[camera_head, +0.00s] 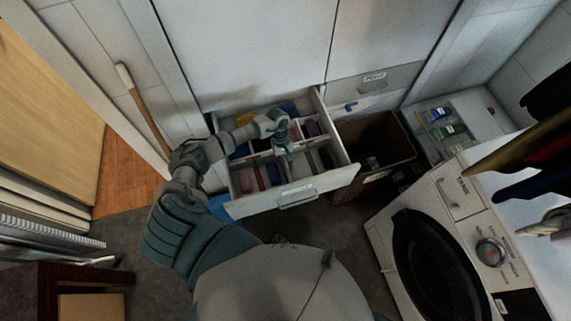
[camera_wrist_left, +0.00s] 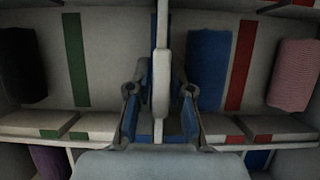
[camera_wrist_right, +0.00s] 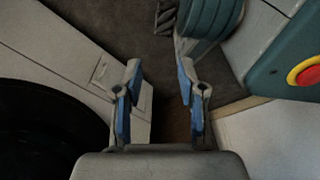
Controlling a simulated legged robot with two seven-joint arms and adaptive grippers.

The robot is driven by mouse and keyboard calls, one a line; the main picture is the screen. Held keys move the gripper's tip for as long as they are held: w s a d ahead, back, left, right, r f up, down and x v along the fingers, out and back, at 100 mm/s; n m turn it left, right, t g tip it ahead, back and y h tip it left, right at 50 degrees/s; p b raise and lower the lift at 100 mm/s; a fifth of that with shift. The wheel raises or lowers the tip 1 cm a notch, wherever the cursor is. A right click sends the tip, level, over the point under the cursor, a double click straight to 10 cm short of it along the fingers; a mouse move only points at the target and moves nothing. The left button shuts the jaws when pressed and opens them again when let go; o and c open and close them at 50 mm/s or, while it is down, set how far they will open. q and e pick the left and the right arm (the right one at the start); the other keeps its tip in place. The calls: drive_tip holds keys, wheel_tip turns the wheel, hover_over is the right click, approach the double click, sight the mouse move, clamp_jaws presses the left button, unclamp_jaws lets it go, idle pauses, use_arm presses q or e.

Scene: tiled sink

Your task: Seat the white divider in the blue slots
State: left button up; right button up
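The white divider (camera_wrist_left: 161,85) runs upright through the middle of the left wrist view, with blue slot parts (camera_wrist_left: 178,68) close beside it. I cannot tell how far it sits in them. My left gripper (camera_wrist_left: 160,120) is open, one finger on each side of the divider, with gaps between. In the head view my left gripper (camera_head: 283,145) is over the open drawer (camera_head: 315,184) and hides part of its middle. My right gripper (camera_wrist_right: 159,105) is open and empty, above the floor in the right wrist view.
Drawer compartments hold rolled cloths, such as a blue roll (camera_wrist_left: 208,65) and a pink one (camera_wrist_left: 293,75). Right of the drawer stand an open dark bin (camera_head: 375,145) and a washing machine (camera_head: 450,240). A wooden handle (camera_head: 145,115) leans at the left.

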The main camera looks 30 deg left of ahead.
use_arm(q)
drive_tip(key=v, duration=0.5)
drive_tip(key=shift+w+a+r, duration=0.1)
drive_tip(key=shift+a+r, duration=0.05)
drive_tip(key=b+v, duration=0.1)
drive_tip(key=v, duration=0.4)
drive_tip(key=shift+w+r, duration=0.15)
drive_tip(key=shift+r, duration=0.2)
drive_tip(key=shift+a+r, duration=0.15)
drive_tip(key=shift+r, duration=0.25)
use_arm(e)
drive_tip(key=shift+w+a+r, duration=0.1)
drive_tip(key=shift+w+r, duration=0.4)
drive_tip(key=shift+w, duration=0.05)
